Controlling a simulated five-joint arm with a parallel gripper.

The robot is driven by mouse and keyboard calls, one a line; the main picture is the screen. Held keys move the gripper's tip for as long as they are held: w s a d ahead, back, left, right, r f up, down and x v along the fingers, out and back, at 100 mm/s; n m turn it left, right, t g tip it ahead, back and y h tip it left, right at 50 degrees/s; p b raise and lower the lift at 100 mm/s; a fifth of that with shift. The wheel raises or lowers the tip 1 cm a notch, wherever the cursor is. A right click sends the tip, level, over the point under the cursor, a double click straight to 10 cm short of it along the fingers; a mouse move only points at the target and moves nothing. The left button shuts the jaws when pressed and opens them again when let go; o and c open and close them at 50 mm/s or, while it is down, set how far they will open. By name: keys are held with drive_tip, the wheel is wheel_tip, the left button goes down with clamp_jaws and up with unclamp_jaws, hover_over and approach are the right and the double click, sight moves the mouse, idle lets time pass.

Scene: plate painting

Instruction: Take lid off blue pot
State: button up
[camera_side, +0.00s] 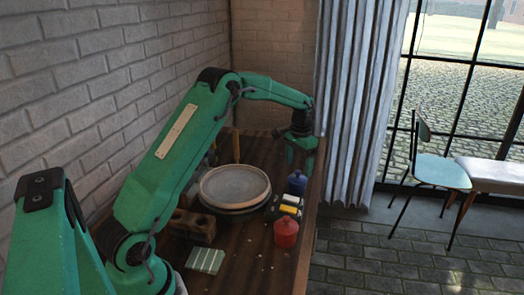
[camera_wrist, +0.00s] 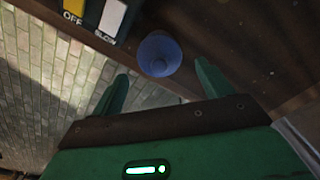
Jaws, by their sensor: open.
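The blue pot (camera_side: 297,185) stands upright near the right edge of the table in the side view. Its top appears to be covered by a lid with a small knob. In the wrist view the blue round shape of the pot or its lid (camera_wrist: 160,50) lies just beyond and between the two green fingers. My gripper (camera_side: 301,164) is open and empty above the blue pot, with its fingers pointing down. In the wrist view my gripper (camera_wrist: 161,72) shows both fingers spread apart, with nothing between the tips.
A red pot (camera_side: 286,234) stands nearer the camera. Between the pots is a dark switch box with yellow and white keys (camera_side: 290,210), also in the wrist view (camera_wrist: 99,16). A pale plate (camera_side: 235,185) lies to the left. The table edge is close on the right.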

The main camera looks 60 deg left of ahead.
sight(298, 171)
drive_tip(key=shift+f, duration=1.75)
drive_tip(key=c, duration=0.9)
